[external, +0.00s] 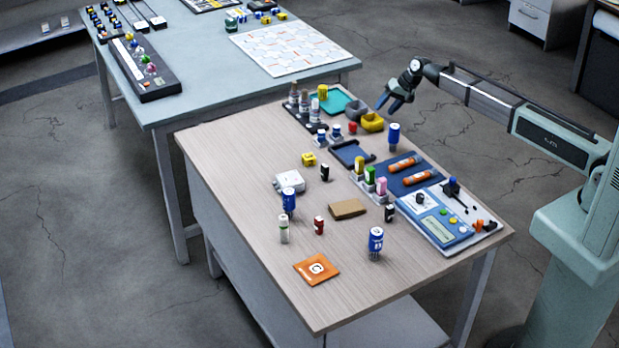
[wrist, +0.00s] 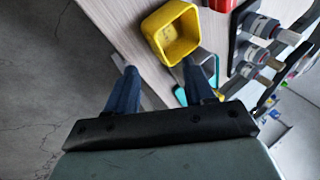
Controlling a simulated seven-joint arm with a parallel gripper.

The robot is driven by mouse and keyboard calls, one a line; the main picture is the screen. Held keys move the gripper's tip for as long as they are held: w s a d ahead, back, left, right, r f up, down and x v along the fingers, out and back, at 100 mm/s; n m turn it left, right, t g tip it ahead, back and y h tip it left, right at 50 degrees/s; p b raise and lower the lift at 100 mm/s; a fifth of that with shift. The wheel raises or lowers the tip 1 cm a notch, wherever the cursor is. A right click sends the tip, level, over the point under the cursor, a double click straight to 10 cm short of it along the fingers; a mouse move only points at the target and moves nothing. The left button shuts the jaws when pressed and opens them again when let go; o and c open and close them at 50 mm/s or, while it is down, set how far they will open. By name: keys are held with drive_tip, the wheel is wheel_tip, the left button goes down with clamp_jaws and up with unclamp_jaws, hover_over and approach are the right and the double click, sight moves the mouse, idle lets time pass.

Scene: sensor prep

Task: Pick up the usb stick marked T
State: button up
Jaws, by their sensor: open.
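My gripper (external: 390,102) is open and empty above the far right edge of the wooden table; its blue fingers also show in the wrist view (wrist: 159,72). Small upright pieces that look like usb sticks stand on the table: a black one (external: 325,173), a red one (external: 319,226) and another black one (external: 389,213). They are too small for me to read a T on any of them. All are well away from my gripper, nearer the camera. None is clearly visible in the wrist view.
A yellow hollow block (external: 372,122) lies near my gripper and shows in the wrist view (wrist: 160,32). Blue cylinders (external: 376,242), a brown block (external: 347,209), an orange pad (external: 317,270) and a blue tray (external: 395,181) occupy the table. Its front left is mostly bare.

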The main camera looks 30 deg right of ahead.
drive_tip(key=s+a+r+g+y, duration=0.1)
drive_tip(key=a+r, duration=0.4)
drive_tip(key=a, duration=0.3)
drive_tip(key=s+a+r+y, duration=0.1)
drive_tip(key=a+r, duration=0.4)
drive_tip(key=a, duration=0.3)
drive_tip(key=n+g+h, duration=0.3)
drive_tip(key=n+h, duration=0.4)
drive_tip(key=n, duration=1.5)
hover_over(320, 218)
drive_tip(key=f, duration=0.8)
drive_tip(key=shift+s+d+f, duration=0.2)
drive_tip(key=shift+s+f, duration=0.05)
drive_tip(key=shift+f, duration=0.15)
drive_tip(key=shift+w+a+f, duration=0.1)
drive_tip(key=shift+f, duration=1.3)
drive_tip(key=shift+w+a+f, duration=0.1)
drive_tip(key=shift+f, duration=1.3)
drive_tip(key=shift+c, duration=0.3)
